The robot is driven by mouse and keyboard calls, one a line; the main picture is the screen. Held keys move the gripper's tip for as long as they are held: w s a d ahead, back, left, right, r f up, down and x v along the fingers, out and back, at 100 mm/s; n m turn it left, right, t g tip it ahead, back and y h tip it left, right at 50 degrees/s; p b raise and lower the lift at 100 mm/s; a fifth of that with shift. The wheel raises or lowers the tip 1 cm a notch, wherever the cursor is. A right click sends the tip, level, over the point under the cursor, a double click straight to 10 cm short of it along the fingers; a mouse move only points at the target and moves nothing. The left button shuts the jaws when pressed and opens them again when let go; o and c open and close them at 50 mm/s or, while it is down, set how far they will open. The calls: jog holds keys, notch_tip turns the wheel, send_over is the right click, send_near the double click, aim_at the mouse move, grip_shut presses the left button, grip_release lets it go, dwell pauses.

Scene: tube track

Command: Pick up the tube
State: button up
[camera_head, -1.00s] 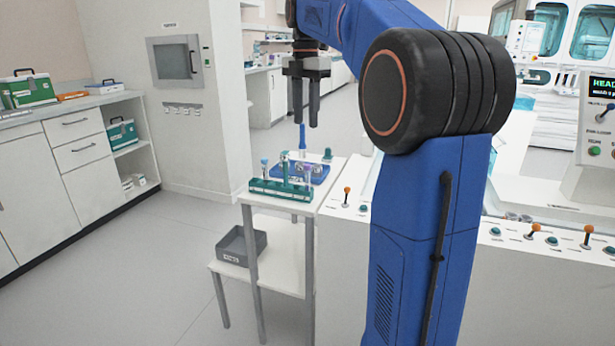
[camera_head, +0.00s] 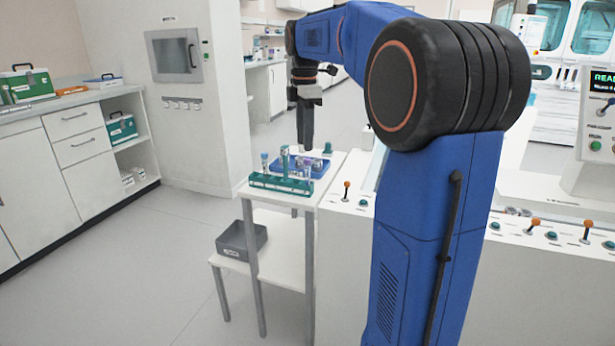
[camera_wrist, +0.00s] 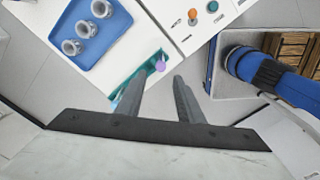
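A teal rack (camera_head: 281,186) holds several upright tubes near the front of a small white table. A blue-capped tube (camera_head: 264,162) stands at its left end. In the wrist view, part of the teal rack (camera_wrist: 134,77) shows beyond the fingers, with a purple cap (camera_wrist: 160,66) at its end. My gripper (camera_head: 306,146) points down above the back of the table, behind the rack. The wrist view shows my gripper (camera_wrist: 157,92) with its fingers apart and nothing between them. In the head view the fingers overlap.
Behind the rack, a blue tray (camera_wrist: 112,43) holds several round metal pieces. A grey bin (camera_head: 241,241) sits on the lower shelf. The floor at left is clear.

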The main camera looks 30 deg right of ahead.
aim_at(308, 159)
notch_tip(308, 159, down, 3)
jog(key=shift+f, duration=0.15)
jog(key=shift+s+d+f, duration=0.1)
jog(key=shift+d+f, duration=0.1)
jog(key=shift+f, duration=1.1)
jog(key=shift+d+f, duration=0.2)
jog(key=shift+f, duration=1.05)
jog(key=shift+c, duration=0.3)
jog(key=c, duration=0.8)
jog(key=shift+o, duration=0.2)
notch_tip(308, 159, up, 10)
jog(key=shift+r, duration=0.1)
jog(key=shift+f, duration=0.4)
